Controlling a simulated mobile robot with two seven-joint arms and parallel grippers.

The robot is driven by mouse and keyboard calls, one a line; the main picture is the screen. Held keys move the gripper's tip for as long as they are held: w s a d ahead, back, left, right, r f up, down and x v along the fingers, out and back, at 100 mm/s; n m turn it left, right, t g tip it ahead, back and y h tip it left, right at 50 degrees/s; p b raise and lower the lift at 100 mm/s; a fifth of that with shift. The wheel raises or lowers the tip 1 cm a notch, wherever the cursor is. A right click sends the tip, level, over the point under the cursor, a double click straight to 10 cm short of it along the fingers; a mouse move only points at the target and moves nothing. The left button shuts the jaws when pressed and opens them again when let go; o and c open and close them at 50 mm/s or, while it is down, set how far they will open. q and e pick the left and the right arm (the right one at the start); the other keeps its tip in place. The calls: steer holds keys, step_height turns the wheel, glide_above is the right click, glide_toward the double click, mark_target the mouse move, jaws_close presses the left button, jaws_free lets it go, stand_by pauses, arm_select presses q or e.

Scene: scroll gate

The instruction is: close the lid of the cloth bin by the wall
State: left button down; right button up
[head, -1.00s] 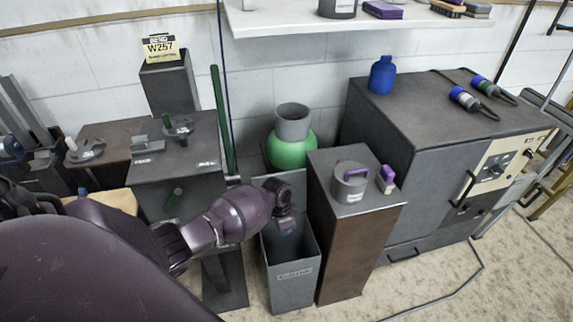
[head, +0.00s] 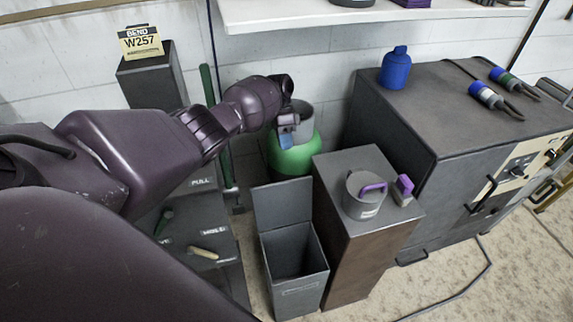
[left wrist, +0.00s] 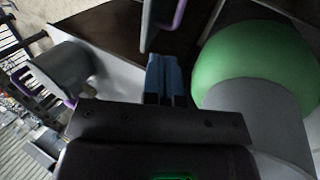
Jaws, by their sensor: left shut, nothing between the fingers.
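The cloth bin (head: 297,290) is a tall, open-topped grey box on the floor in the head view. Its lid (head: 282,204) stands upright along the bin's back edge, so the lid is open and the dark inside shows. My left gripper (head: 287,141), with blue fingertips, is above and behind the raised lid, in front of the green bottle, apart from the lid. Its blue fingers (left wrist: 166,78) are together and empty in the left wrist view. The bin cannot be made out in that view. My right gripper is not in view.
A green bottle (head: 290,160) with a grey collar stands behind the bin. Right of the bin is a tall cabinet (head: 345,240) carrying a grey pot (head: 362,203) and a purple-handled item (head: 403,190). A dark oven-like box (head: 440,130) stands farther right. Floor in front is clear.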

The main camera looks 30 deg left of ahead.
arm_select(q)
steer(key=x, duration=0.9)
steer(key=shift+b, duration=0.3)
steer(key=shift+d+f, duration=0.1)
steer(key=shift+f, duration=0.3)
steer(key=shift+s, duration=0.1)
